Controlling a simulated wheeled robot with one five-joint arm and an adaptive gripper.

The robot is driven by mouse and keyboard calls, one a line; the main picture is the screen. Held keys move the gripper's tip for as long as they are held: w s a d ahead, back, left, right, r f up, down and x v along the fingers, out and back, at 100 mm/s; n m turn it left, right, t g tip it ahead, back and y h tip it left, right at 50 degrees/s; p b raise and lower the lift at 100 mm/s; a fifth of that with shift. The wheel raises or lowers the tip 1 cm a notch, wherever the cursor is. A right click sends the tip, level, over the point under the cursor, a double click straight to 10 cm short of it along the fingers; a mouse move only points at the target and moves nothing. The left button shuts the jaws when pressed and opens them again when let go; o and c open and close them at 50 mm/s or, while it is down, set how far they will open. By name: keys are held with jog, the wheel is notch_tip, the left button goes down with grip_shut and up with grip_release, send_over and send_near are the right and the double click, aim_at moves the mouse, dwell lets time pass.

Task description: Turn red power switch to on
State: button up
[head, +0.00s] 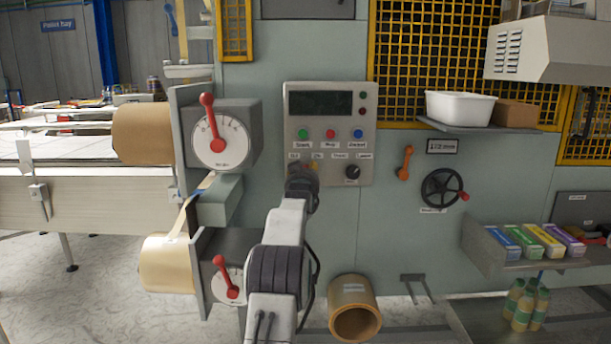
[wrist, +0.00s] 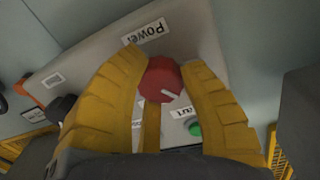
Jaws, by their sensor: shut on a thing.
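The red power switch (wrist: 162,78) is a round knob with a white pointer mark, beside a "Power" label (wrist: 144,31) in the wrist view. The mark is on the knob's lower right side in that picture. My gripper (wrist: 165,62) has yellow ribbed fingers, one on each side of the knob, shut on it. In the head view my gripper (head: 302,180) is at the lower left of the control panel (head: 330,92) and hides the knob. Small Off and On labels show just above it.
The green Start button (wrist: 194,129) is close to my right finger in the wrist view. A black knob (head: 352,172) is right of my gripper on the panel. A red-handled dial (head: 222,140) stands to the left, and a handwheel (head: 441,190) to the right.

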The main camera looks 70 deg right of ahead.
jog(key=m, duration=0.3)
jog(key=shift+m, duration=0.4)
jog(key=shift+w+m+y, duration=0.1)
jog(key=shift+m+y, duration=0.2)
jog(key=shift+m, duration=1.5)
jog(key=shift+r, duration=0.1)
jog(key=o, duration=1.2)
jog(key=shift+a, duration=0.1)
jog(key=v, duration=1.1)
jog(key=shift+a, duration=0.4)
